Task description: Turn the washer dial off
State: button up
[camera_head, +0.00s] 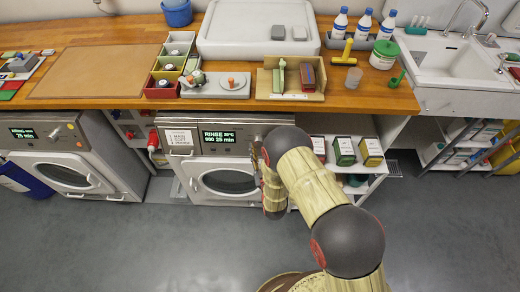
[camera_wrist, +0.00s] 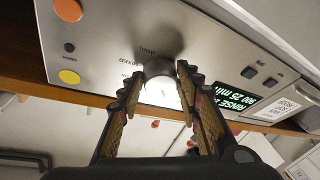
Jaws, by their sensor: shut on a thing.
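The middle washer (camera_head: 197,166) stands under the counter, its lit display (camera_head: 218,137) reading RINSE and 25 min. In the wrist view its panel (camera_wrist: 105,35) fills the top, with the display (camera_wrist: 236,99) at the right. The round dial (camera_wrist: 161,92) sticks out of the panel below small printed labels, its face brightly lit. My gripper (camera_wrist: 160,79) is shut on the dial, one finger on each side. I cannot read the dial's pointer. In the head view my arm hides the dial.
A second washer (camera_head: 75,172) stands at the left. Shelves with boxes (camera_head: 345,151) are right of my arm. The wooden counter (camera_head: 232,105) overhangs; the floor in front is clear.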

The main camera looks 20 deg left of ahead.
jog(key=shift+s+a+f+m+t+h+b, duration=0.15)
jog(key=shift+m+t+h+b, duration=0.45)
jog(key=shift+m, duration=1.05)
jog(key=shift+w+a+r+m+t+h+b, duration=0.1)
jog(key=shift+a+m+t+h+b, duration=0.1)
jog(key=shift+m+h+b, duration=0.9)
jog(key=shift+s+a+f+m+t+h+b, duration=0.1)
jog(key=shift+m+t+h+b, duration=0.25)
jog(key=shift+m+b, duration=1.3)
jog(key=shift+m+p, duration=0.6)
jog(key=shift+m, duration=0.2)
jog(key=o, duration=1.2)
jog(key=shift+c, duration=0.2)
jog(key=v, duration=1.2)
